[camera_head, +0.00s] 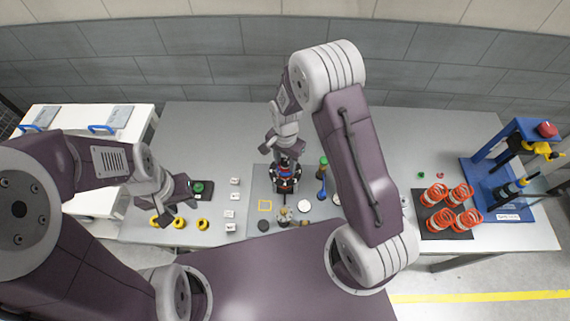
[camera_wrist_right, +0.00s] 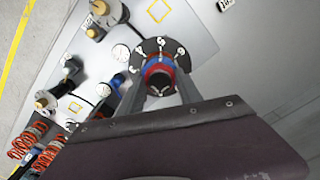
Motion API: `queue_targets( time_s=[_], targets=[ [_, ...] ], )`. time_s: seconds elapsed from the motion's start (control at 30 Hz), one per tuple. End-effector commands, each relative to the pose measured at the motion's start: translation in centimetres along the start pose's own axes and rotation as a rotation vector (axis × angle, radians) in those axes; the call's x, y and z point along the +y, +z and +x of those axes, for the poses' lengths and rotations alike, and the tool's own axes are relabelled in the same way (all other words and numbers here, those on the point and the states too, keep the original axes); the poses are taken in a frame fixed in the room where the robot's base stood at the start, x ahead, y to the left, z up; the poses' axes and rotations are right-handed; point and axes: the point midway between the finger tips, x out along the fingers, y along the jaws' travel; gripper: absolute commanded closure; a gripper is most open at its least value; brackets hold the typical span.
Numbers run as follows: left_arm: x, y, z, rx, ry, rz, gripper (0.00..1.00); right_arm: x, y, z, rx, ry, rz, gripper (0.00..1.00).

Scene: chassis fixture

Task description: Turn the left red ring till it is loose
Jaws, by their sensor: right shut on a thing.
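A dark round fixture (camera_head: 284,184) stands on the grey mat in the middle of the table. It also shows in the right wrist view (camera_wrist_right: 179,47), with white marks on its dark plate. A red ring (camera_wrist_right: 158,67) sits there against a blue band (camera_wrist_right: 157,59), around a dark centre. My right gripper (camera_wrist_right: 160,84) comes down over the fixture, its fingers on either side of the ring and shut on it. The finger contact is partly hidden. My left gripper (camera_head: 180,193) hangs over the table's left part, apart from the fixture; its finger gap is unclear.
Small white blocks (camera_head: 230,213) stand left of the mat (camera_head: 257,222). Orange springs (camera_head: 467,219) and a blue press frame (camera_head: 480,160) occupy the right. The table's back left is clear.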

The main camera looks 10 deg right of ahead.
Motion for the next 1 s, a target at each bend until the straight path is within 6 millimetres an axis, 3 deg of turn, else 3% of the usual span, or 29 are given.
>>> queue_targets(
  time_s=[0.63, 0.77, 0.97, 1.0],
  targets=[
    [0.01, -0.06, -0.56, 0.000, 0.000, 0.000, 0.64, 0.02, 0.01, 0.00, -0.001, 0.000, -0.967, 1.00],
    [0.01, -0.06, -0.58, 0.000, 0.000, 0.000, 0.64, 0.01, 0.01, 0.01, 0.000, 0.000, -1.068, 1.00],
    [0.01, -0.06, -0.57, 0.000, 0.000, 0.000, 0.64, 0.00, 0.00, 0.02, 0.000, 0.000, -1.081, 1.00],
    [0.01, -0.06, -0.57, 0.000, 0.000, 0.000, 0.64, 0.00, 0.00, 0.02, 0.000, 0.000, -1.080, 0.50]
  ],
)
